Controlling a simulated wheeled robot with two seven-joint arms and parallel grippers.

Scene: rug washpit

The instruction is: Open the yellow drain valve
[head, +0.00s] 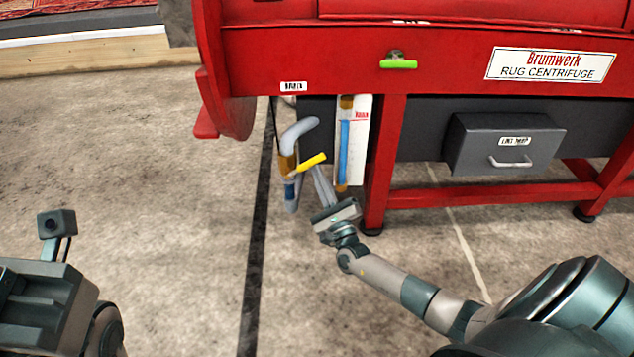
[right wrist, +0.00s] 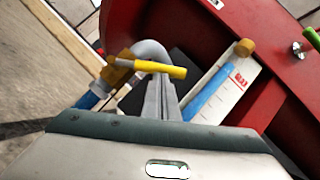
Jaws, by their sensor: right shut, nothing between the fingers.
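The yellow drain valve handle (head: 312,161) sits on a brass valve body (head: 287,165) in a grey bent pipe (head: 300,130) under the red centrifuge. In the right wrist view the yellow handle (right wrist: 158,68) points to the right from the brass body (right wrist: 118,68). My right gripper (head: 318,172) is shut and empty, its fingertips at or just below the handle. In the right wrist view its fingers (right wrist: 162,95) lie close under the handle; whether they touch it I cannot tell. Of my left arm (head: 50,295), only part shows at lower left, and its fingers are not visible.
A white gauge panel with a blue tube (head: 344,150) hangs right of the valve, beside a red leg (head: 384,165). A grey lint drawer (head: 505,143) and a green handle (head: 398,64) are further right. The floor at left is clear.

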